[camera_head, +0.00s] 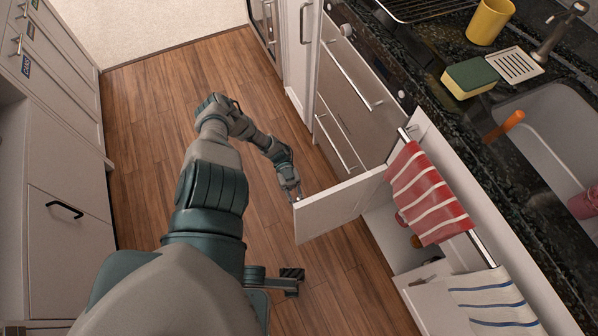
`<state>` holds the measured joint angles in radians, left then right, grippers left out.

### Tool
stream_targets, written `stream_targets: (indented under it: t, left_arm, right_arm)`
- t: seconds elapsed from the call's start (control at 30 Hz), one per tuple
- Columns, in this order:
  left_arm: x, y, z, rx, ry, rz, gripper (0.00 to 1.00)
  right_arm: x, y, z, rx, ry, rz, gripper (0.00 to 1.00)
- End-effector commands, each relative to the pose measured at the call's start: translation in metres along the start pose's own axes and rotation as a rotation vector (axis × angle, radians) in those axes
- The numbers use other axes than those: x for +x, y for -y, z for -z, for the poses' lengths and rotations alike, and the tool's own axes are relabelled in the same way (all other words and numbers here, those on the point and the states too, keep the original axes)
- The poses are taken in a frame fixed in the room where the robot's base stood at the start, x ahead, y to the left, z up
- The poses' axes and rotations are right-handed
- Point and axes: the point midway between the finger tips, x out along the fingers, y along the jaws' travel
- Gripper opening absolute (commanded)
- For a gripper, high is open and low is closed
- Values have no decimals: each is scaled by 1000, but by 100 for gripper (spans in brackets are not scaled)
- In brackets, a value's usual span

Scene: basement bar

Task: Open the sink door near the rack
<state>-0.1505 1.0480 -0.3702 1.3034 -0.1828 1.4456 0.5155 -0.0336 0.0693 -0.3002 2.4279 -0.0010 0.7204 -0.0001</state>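The white sink cabinet door (335,210) stands swung out from the counter front, with its free edge toward the left. Behind it part of the cabinet inside (388,236) shows, with small items in it. The sink (560,130) is set in the dark counter above. My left arm reaches up from the bottom and bends back toward the door. My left gripper (291,188) is at the top of the door's free edge, touching it or very close. Its fingers are too small to tell whether they are open or shut.
A red striped towel (430,193) and a white-blue towel (492,298) hang on a rail along the counter front. A dish rack (425,8), yellow cup (489,22) and sponge (470,77) are on the counter. Wooden floor (150,130) lies clear between the cabinet rows.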

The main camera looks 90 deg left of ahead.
Motion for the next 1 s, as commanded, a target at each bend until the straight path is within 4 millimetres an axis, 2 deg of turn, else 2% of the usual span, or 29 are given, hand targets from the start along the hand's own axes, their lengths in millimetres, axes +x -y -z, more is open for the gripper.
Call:
stream_targets:
  t: [0.07, 0.1, 0.17, 0.2, 0.57, 0.67, 0.9, 1.0]
  left_arm:
    - [0, 1, 0, -2, -1, 4, 0]
    - [0, 1, 0, -1, -1, 4, 18]
    - [0, 1, 0, -1, -2, 4, 33]
    - [0, 1, 0, -1, -2, 3, 37]
    - [-5, 1, 0, 0, -2, 2, 37]
    - [-19, 1, 0, 0, 0, 3, 37]
    - [-75, 2, -2, 0, 1, 5, 37]
    - [-93, 3, -3, 0, -1, 6, 37]
  right_arm:
    - [0, 0, 0, 0, 1, 0, 40]
    - [0, 0, 0, 0, 1, 0, 40]
    - [0, 0, 0, 0, 1, 0, 40]
    - [0, 0, 0, 0, 1, 0, 40]
    - [2, -1, 5, 1, -12, 1, 40]
    - [1, -1, 5, 1, -10, 1, 40]
    - [1, 0, 4, 1, -9, 1, 40]
    - [1, 0, 4, 1, -8, 1, 40]
